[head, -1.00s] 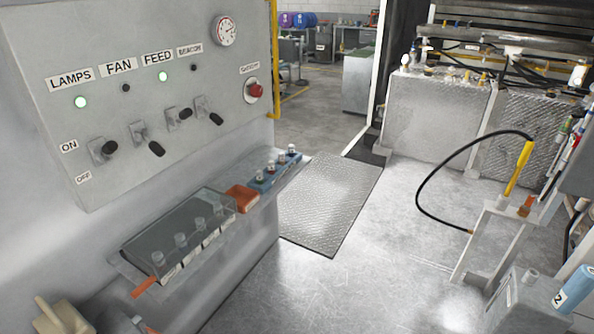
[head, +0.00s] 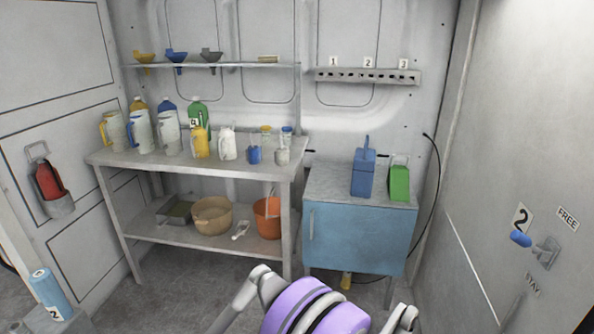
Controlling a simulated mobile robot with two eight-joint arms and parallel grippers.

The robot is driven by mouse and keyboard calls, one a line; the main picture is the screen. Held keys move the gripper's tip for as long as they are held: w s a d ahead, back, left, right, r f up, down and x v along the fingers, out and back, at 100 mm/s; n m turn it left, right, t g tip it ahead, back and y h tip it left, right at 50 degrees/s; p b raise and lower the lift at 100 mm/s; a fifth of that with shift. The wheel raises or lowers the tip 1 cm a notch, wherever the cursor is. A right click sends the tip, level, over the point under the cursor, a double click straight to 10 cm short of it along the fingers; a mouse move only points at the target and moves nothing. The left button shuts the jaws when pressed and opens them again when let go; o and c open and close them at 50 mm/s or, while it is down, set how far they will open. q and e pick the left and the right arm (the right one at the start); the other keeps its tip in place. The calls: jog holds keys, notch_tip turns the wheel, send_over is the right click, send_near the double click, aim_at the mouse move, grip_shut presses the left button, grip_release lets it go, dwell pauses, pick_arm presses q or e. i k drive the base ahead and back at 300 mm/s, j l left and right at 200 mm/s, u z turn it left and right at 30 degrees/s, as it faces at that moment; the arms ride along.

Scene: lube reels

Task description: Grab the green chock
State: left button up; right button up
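A green block-like thing with a sloped top and a raised handle-like edge, which looks like the green chock (head: 399,182), stands on top of the blue cabinet (head: 356,236), near its right end. It stands just right of a tall blue container (head: 363,174), with a small gap between them. Its full shape is hard to make out at this size. The fingertips of neither gripper show in the head view. Grey and purple parts at the bottom edge in front of the cabinet show no clear gripper.
A workbench (head: 200,158) with several jugs and bottles, including a green bottle (head: 198,118), stands left of the cabinet. A wall shelf (head: 240,66) holds funnels. A grey wall panel with a blue-knobbed lever (head: 521,239) closes off the right. Some floor (head: 180,285) is clear.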

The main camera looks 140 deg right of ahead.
aim_at(398, 176)
jog(key=l+z, duration=0.25)
jog(key=z, duration=0.25)
jog(key=l+z, duration=0.25)
jog(key=z, duration=4.6)
jog(key=i+l, duration=0.05)
